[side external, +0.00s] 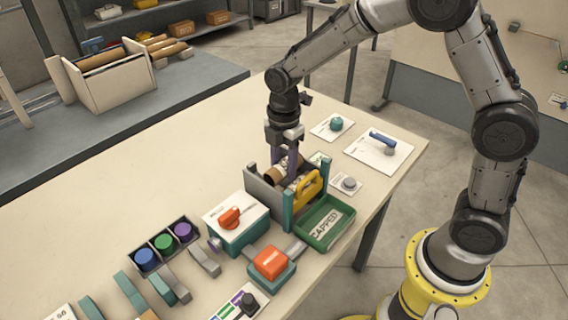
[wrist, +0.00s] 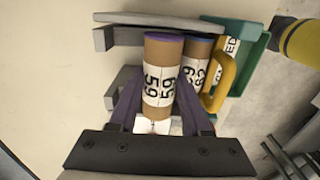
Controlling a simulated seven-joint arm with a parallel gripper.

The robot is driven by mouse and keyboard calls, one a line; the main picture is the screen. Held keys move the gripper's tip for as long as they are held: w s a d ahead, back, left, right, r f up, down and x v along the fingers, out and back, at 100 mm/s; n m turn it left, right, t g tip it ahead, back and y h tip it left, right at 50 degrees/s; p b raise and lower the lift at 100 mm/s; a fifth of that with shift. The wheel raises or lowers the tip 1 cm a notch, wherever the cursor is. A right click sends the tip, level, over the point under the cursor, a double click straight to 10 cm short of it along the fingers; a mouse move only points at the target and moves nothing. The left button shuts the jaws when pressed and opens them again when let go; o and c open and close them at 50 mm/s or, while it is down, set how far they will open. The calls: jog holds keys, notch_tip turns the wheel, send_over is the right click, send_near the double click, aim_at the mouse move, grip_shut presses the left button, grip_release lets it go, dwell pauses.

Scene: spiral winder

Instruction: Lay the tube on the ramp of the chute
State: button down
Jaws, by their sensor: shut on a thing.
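My gripper (side external: 285,168) points down over the chute and its purple fingers are shut on a brown cardboard tube (wrist: 162,82). The tube has a white label with black digits and a purple far end; it lies lengthwise away from the wrist between the fingers (wrist: 160,105). Its brown end shows in the side view (side external: 272,176). The chute has grey side walls (side external: 263,192) and a yellow handle (side external: 309,189). A second labelled tube (wrist: 198,48) lies right beside the held one, near the yellow handle (wrist: 222,80). Whether the held tube touches the ramp is hidden.
A green tray labelled CAPPED (side external: 325,224) adjoins the chute's right. A white-and-teal box with a red knob (side external: 232,218) and an orange-topped block (side external: 270,262) stand in front. A rack of coloured caps (side external: 165,244) is at left. The table beyond the left wall is clear.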

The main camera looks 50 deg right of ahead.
jog(key=shift+f, duration=0.35)
